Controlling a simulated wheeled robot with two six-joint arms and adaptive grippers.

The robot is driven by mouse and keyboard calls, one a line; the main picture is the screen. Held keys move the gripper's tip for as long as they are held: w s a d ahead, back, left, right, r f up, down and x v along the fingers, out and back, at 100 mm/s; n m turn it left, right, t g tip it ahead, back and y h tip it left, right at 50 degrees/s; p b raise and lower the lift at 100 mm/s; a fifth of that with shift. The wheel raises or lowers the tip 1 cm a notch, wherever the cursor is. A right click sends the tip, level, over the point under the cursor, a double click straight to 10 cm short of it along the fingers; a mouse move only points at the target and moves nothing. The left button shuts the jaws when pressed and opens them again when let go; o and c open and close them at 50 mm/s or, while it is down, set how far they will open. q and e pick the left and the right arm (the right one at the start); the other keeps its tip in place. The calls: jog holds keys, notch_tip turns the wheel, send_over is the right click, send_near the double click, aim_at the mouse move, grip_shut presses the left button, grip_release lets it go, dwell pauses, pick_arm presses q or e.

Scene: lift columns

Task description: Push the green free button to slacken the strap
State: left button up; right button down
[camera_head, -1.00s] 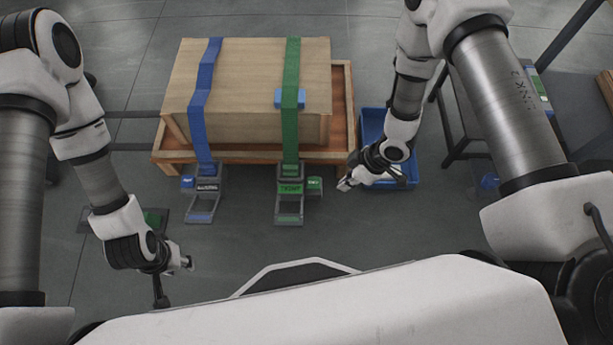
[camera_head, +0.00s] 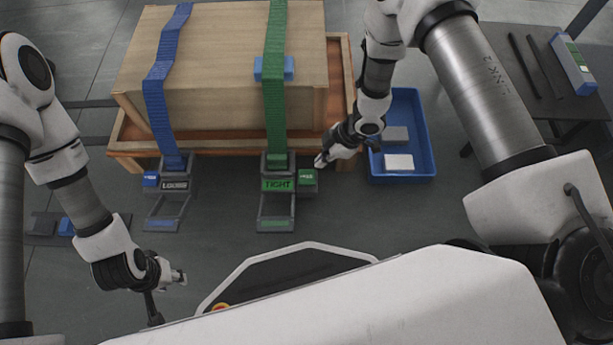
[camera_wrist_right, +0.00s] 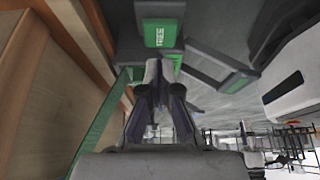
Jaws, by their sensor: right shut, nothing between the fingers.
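The green free button (camera_head: 307,178) sits on a small box at the right side of the green strap's ratchet, whose label (camera_head: 277,185) reads TIGHT. The green strap (camera_head: 275,95) runs over the wooden crate (camera_head: 220,75) down to this ratchet. My right gripper (camera_head: 321,160) is shut and empty, just above and right of the button in the head view. In the right wrist view the button (camera_wrist_right: 160,35), marked FREE, lies just beyond the closed fingertips (camera_wrist_right: 160,72); I cannot tell whether they touch. My left gripper (camera_head: 180,276) hangs low at the left, its jaw gap unclear.
A blue strap (camera_head: 163,90) ends in a ratchet labelled LOOSE (camera_head: 174,185) with a blue button (camera_head: 151,179). A blue bin (camera_head: 428,150) with two blocks stands right of the pallet (camera_head: 130,145). A dark table (camera_head: 525,80) is further right.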

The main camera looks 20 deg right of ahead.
aim_at(306, 176)
jog(key=shift+f, duration=0.1)
jog(key=b+x, duration=0.6)
jog(key=shift+d, duration=0.1)
jog(key=shift+a+f+b, duration=0.3)
jog(key=shift+f+b, duration=0.15)
jog(key=shift+b, duration=0.1)
jog(key=shift+w+r, duration=0.1)
